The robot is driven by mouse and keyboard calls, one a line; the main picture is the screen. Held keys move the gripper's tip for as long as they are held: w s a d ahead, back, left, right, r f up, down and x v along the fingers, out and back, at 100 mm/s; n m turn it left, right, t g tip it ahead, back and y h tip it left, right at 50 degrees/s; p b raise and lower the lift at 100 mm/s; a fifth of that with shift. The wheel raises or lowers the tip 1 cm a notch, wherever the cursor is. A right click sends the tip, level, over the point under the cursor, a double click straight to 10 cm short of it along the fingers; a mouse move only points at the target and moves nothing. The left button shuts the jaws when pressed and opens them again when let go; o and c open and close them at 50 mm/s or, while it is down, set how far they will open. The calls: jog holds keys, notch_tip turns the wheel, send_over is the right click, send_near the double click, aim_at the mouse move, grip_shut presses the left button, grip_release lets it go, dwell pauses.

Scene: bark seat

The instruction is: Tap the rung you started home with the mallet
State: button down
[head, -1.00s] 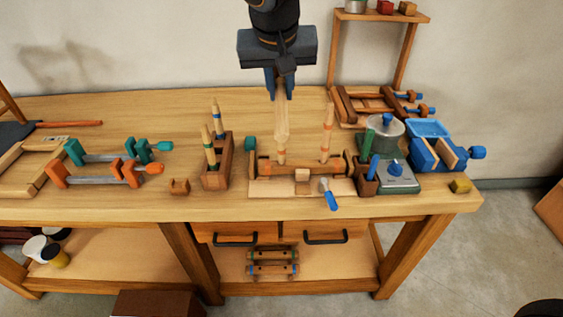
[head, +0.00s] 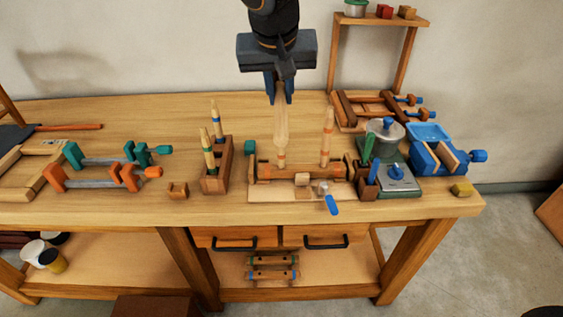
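A brown wooden rail (head: 300,171) lies across a pale board (head: 265,192) at the middle of the bench. A pale rung with an orange band (head: 281,140) stands upright in its left part. A second rung with orange bands (head: 326,140) stands upright in its right part. My gripper (head: 279,98) points down over the left rung, with its blue fingers close around the rung's top. They appear shut on it, though the contact is small in view. The mallet (head: 329,202), with a blue handle and small grey head, lies at the board's front edge, apart from my gripper.
A wooden block (head: 217,178) with banded rungs stands left of the board. Clamps (head: 105,178) lie further left. A glue pot (head: 384,142), a holder with green and blue tools (head: 364,187) and a blue vise (head: 432,155) stand on the right. The bench behind is partly clear.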

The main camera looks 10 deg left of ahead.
jog(key=shift+f, duration=0.2)
jog(key=shift+b, duration=0.4)
dwell(0.8)
jog(key=shift+f, duration=0.15)
notch_tip(320, 180, down, 4)
jog(key=b, duration=0.4)
jog(key=shift+r+p, duration=1.65)
jog(key=shift+r, duration=0.25)
notch_tip(320, 180, up, 4)
jog(key=p, duration=0.3)
jog(key=shift+r, duration=0.1)
